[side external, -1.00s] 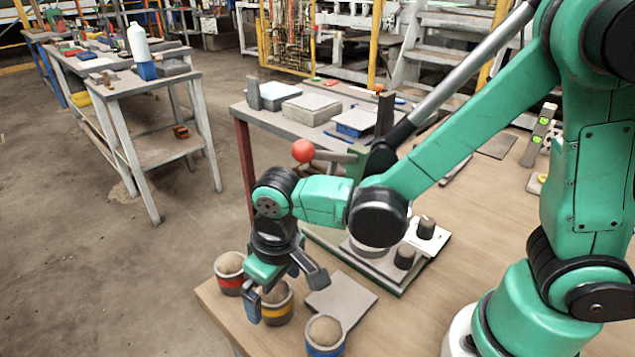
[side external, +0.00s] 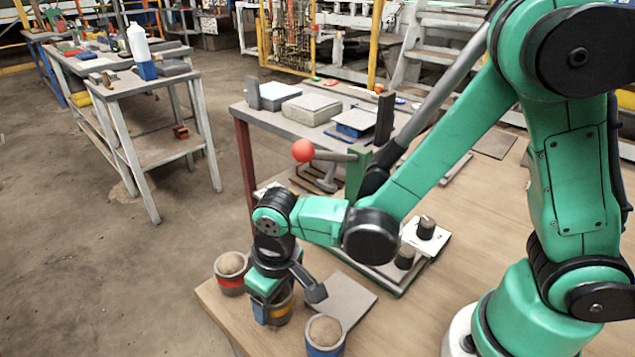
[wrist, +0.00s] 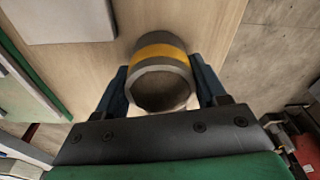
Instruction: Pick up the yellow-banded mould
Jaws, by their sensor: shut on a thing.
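The yellow-banded mould (side external: 283,309) is a grey cup with a yellow stripe, standing near the table's front left corner. My gripper (side external: 270,310) is down around it from above and hides most of it in the side view. In the wrist view the mould (wrist: 160,68) sits between the two dark blue fingers of my gripper (wrist: 161,92), with its yellow band turned away from the palm. The fingers are shut on its sides. I cannot tell whether its base is clear of the table.
A red-banded mould (side external: 230,276) stands close on the left and a blue-banded mould (side external: 325,336) close on the right, both filled with brown material. A flat grey plate (side external: 341,297) lies behind. A press with a red ball handle (side external: 303,151) stands further back.

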